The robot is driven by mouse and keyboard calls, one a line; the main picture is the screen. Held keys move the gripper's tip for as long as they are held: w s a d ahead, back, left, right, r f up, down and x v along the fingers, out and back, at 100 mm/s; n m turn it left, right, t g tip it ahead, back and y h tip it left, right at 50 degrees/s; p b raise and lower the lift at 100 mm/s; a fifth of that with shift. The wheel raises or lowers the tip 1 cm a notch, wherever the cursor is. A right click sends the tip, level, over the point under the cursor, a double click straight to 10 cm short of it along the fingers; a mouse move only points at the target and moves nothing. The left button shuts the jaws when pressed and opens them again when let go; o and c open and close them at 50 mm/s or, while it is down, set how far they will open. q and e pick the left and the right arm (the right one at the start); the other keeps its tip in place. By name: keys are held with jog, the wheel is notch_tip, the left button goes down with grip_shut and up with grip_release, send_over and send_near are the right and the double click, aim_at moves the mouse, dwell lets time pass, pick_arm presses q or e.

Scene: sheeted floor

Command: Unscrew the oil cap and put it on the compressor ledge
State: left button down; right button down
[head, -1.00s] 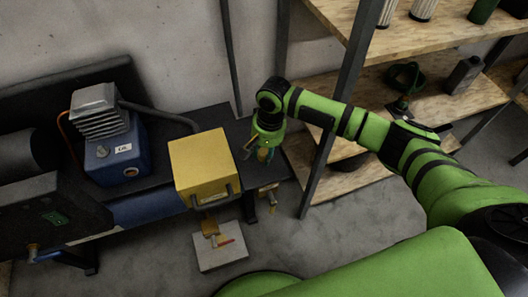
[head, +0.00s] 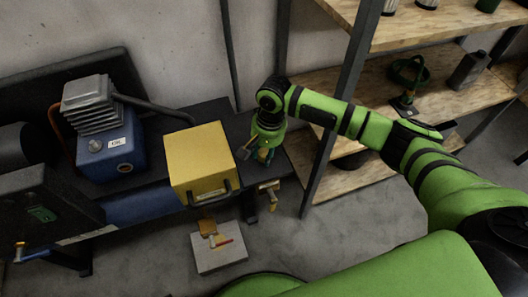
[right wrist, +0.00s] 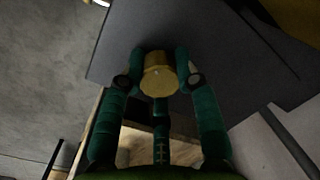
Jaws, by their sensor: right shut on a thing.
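The compressor (head: 112,158) is a blue block with a grey finned head and a white label, at the left on a dark bench. My right gripper (head: 263,155) is right of the yellow box, by the bench's right end. In the right wrist view, its two green fingers are shut on a round brass-coloured cap (right wrist: 159,76). A flat dark surface (right wrist: 205,65) lies beyond the cap; I cannot tell whether the cap touches it. My left gripper is out of view.
The yellow box (head: 200,158) with a dark handle stands left of my right gripper. A wooden shelf rack (head: 345,125) stands to the right, with a dark upright close to my arm. A pale block (head: 218,252) lies on the floor in front.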

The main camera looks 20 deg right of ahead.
dwell(0.4)
jog(key=shift+f, duration=0.3)
jog(key=c, duration=1)
grip_release()
jog(key=shift+o, duration=0.9)
notch_tip(320, 180, up, 12)
jog(key=d, duration=0.1)
jog(key=shift+d, duration=0.2)
